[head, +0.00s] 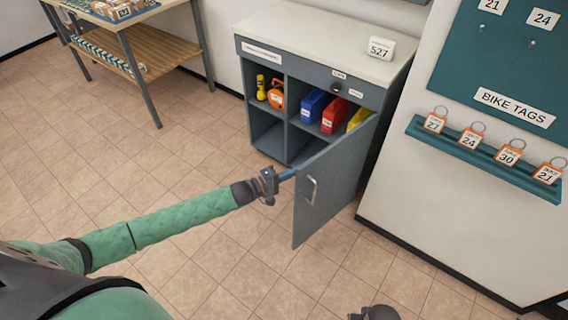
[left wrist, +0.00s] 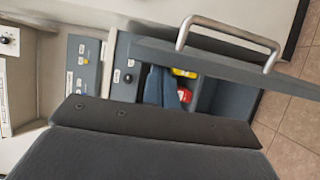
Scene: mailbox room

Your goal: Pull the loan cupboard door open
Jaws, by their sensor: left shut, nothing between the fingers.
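The loan cupboard (head: 322,60) stands against the wall, and its grey door (head: 335,185) is swung well open, hinged on the right. A metal bar handle (head: 312,190) is on the door's outer face; the handle also shows in the left wrist view (left wrist: 228,30). My left gripper (head: 287,174) is shut and empty at the door's free edge, on the cupboard side, off the handle. I cannot tell whether it touches the door. A dark part of my right gripper (head: 375,313) shows at the bottom edge; its fingers are hidden.
Inside the cupboard are a yellow torch (head: 261,87), an orange item (head: 276,94), and blue (head: 314,105), red (head: 334,115) and yellow (head: 359,119) bins. A white 527 block (head: 380,48) sits on top. A tag shelf (head: 484,160) is on the right. Floor before the cupboard is clear.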

